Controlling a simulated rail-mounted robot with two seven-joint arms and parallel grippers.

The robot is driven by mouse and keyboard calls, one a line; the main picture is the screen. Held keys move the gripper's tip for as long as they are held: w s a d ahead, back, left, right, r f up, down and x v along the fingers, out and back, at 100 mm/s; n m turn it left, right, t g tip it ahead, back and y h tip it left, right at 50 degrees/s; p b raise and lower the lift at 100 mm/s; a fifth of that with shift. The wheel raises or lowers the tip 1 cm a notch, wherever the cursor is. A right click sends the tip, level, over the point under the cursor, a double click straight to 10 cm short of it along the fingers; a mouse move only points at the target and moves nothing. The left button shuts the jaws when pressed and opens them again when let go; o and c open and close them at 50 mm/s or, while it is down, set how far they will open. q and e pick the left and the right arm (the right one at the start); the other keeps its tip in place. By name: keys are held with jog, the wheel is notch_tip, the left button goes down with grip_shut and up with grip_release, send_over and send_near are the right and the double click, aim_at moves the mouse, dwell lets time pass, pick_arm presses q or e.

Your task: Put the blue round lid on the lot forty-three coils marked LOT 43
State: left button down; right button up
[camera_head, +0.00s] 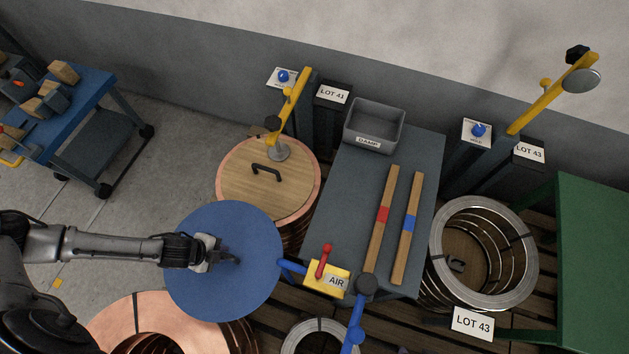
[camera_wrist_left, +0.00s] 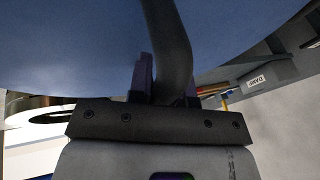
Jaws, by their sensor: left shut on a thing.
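The blue round lid (camera_head: 222,290) hangs in the air at the lower left of the head view, over the edge of a large copper coil. My left gripper (camera_head: 228,260) is shut on the lid's dark handle. In the left wrist view the lid (camera_wrist_left: 70,45) fills the top and the fingers (camera_wrist_left: 165,85) close around the curved handle (camera_wrist_left: 170,40). The LOT 43 coils (camera_head: 440,250) are a silvery open stack on the right, with no lid on top. A LOT 43 label (camera_head: 472,322) shows at their front and a LOT 43 sign (camera_head: 529,152) behind. My right gripper is not in view.
A grey table (camera_head: 340,215) with a DAMP bin (camera_head: 374,128) and two wooden bars stands between lid and LOT 43 coils. A wooden lid (camera_head: 240,180) covers the LOT 41 coil under a yellow clamp arm (camera_head: 293,100).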

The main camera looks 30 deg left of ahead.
pick_arm(q)
jog(key=shift+s+a+f+b, duration=0.15)
jog(key=shift+s+f+b, duration=0.05)
jog(key=shift+s+f, duration=0.3)
jog(key=shift+s+a+f+b, duration=0.2)
jog(key=shift+s+f, duration=0.15)
jog(key=shift+f, duration=0.15)
jog(key=shift+w+d+f+m+b, duration=0.15)
jog(key=shift+d+m+b, duration=0.1)
jog(key=shift+m+b, duration=0.05)
jog(key=w+d+b, duration=1.2)
jog(key=w+d, duration=0.5)
jog(key=w, duration=0.3)
jog(key=b, duration=0.4)
send_over(315, 226)
jog(key=shift+w+d+f, duration=0.1)
jog(key=shift+w+f, duration=0.1)
jog(key=shift+f, duration=0.3)
jog(key=shift+s+f+b, duration=0.15)
jog(key=shift+f+b, duration=0.05)
jog(key=shift+b, duration=0.3)
jog(key=shift+r, duration=0.1)
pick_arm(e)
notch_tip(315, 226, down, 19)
